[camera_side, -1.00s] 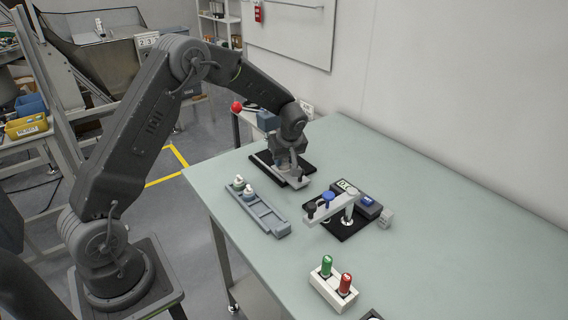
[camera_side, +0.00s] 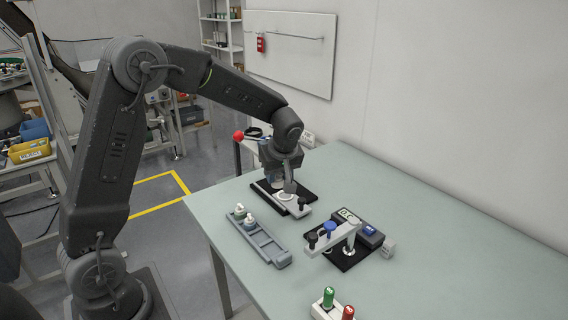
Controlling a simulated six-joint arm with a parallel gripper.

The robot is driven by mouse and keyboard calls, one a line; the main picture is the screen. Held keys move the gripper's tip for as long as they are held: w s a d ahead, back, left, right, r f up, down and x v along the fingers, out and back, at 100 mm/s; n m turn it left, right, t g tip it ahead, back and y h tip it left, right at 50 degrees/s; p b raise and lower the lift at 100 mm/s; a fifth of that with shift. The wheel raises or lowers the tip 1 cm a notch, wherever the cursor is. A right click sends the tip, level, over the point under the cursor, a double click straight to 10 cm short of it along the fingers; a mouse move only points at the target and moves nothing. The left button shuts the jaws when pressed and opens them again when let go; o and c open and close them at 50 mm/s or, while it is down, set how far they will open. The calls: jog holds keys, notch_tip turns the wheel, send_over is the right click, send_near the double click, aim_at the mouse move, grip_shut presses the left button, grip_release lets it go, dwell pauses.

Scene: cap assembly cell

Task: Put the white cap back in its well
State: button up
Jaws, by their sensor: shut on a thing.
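My gripper (camera_side: 287,186) points down over the grey-and-black fixture (camera_side: 303,212) at the back of the table. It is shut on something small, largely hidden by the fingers. A pale round shape (camera_side: 286,197) shows just below the fingertips. It looks like the white cap, but I cannot tell whether it touches the fixture. The grey tray (camera_side: 270,249) with a row of wells lies in front and to the left. The nearer wells look empty.
A black-based station (camera_side: 346,258) with a grey bar, dark and blue knobs and a small display stands right of the tray. The table's right side is clear.

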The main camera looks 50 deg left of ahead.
jog(key=s+d+f, duration=0.2)
jog(key=s+d, duration=0.2)
jog(key=s, duration=0.5)
jog(key=shift+w+d+f, duration=0.1)
jog(key=shift+f, duration=1.65)
jog(key=shift+d+f, duration=0.1)
jog(key=shift+f, duration=1.6)
jog(key=shift+f, duration=0.2)
jog(key=shift+f, duration=0.35)
jog(key=shift+f, duration=0.1)
jog(key=o, duration=0.7)
